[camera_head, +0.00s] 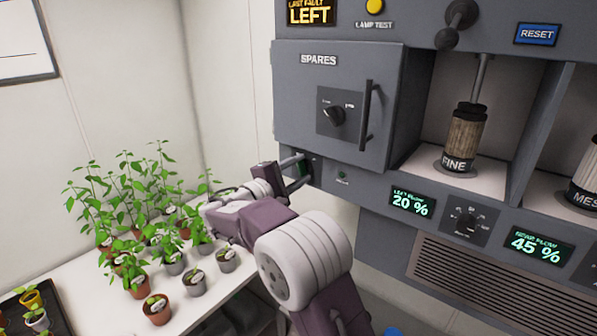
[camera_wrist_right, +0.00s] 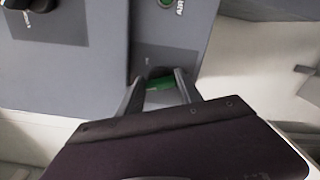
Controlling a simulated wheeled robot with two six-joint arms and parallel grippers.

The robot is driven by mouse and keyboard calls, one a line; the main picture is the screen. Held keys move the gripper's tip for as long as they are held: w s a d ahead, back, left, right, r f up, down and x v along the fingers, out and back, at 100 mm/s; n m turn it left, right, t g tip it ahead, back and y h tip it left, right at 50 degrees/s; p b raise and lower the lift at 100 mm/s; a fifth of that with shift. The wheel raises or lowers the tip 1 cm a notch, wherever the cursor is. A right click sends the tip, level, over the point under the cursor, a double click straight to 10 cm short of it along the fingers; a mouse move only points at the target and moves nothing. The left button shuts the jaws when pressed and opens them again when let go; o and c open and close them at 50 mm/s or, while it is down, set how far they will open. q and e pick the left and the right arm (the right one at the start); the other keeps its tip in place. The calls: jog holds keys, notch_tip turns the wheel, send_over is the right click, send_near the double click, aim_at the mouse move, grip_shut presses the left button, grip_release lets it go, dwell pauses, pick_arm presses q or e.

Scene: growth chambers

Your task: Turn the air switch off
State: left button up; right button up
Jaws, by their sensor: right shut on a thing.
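My right gripper (camera_head: 300,168) reaches the left end of the grey panel strip under the SPARES door. In the right wrist view its two fingers (camera_wrist_right: 158,76) stand on either side of a green piece (camera_wrist_right: 160,84), which I take to be the air switch, and are shut on it. The fingers hide part of it, so I cannot tell its position. A small green round lamp (camera_head: 342,174) sits on the strip to the right of the gripper; it also shows at the top of the right wrist view (camera_wrist_right: 166,3), beside lettering. My left gripper is not in view.
The SPARES door (camera_head: 340,75) above the gripper is closed, with a dark knob (camera_head: 334,116) and a vertical handle (camera_head: 366,115). A flow dial (camera_head: 467,219) and a 20 % display (camera_head: 411,203) are to the right. Potted plants (camera_head: 157,308) stand on a white table at left.

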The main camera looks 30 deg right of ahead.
jog(key=n+p, duration=0.1)
jog(key=n, duration=0.3)
jog(key=shift+n, duration=0.4)
dwell(0.4)
jog(key=o, duration=1.4)
jog(key=shift+c, duration=0.2)
jog(key=shift+a, duration=0.1)
jog(key=b+v, duration=0.3)
jog(key=v, duration=0.6)
